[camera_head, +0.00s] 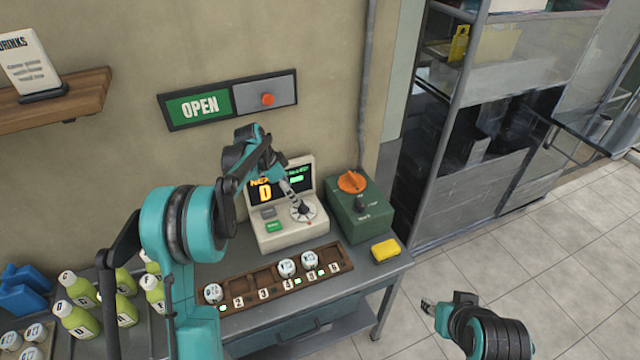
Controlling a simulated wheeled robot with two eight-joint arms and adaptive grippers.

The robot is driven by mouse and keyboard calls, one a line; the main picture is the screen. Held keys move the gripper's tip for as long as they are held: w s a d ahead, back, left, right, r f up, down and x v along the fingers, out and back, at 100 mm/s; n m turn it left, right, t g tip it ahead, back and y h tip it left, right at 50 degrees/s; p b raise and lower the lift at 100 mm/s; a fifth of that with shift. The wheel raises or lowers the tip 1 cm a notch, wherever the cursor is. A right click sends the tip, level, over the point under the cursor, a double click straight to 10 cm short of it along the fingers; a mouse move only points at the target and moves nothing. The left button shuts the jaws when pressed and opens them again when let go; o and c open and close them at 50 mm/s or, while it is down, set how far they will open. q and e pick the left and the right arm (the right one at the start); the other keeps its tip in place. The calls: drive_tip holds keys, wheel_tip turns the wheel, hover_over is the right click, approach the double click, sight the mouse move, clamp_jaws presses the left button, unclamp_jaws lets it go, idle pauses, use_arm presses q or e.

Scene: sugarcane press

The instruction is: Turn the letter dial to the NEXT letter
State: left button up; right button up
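The cream machine (297,235) on the workbench has a dark screen showing "NE…" and a large orange "D" (265,192), partly covered by my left arm. Its round pale letter dial (314,214) is on the sloped front, at the right. My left gripper (303,208) points down at the dial's dark centre and hides part of it. I cannot tell whether its fingers grip the knob, and the dial's letters are too small to read. My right gripper (427,305) is away over the floor, right of the bench; its fingers are too small to judge.
In front is a wooden numbered rack (262,283) holding several cups. An OPEN sign (198,107) hangs above.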

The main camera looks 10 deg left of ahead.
sight(303, 204)
use_arm(q)
drive_tip(key=shift+w+b+x, duration=0.15)
drive_tip(key=shift+b+x, duration=0.15)
drive_tip(key=shift+x, duration=1.15)
drive_tip(key=shift+w+b+x, duration=0.2)
drive_tip(key=shift+b+x, duration=0.15)
drive_tip(key=shift+x, duration=1.05)
drive_tip(key=shift+w+b+x, duration=0.15)
drive_tip(key=shift+b+x, duration=0.15)
drive_tip(key=shift+x, duration=1.15)
drive_tip(key=shift+r, duration=0.15)
drive_tip(key=c, duration=1.2)
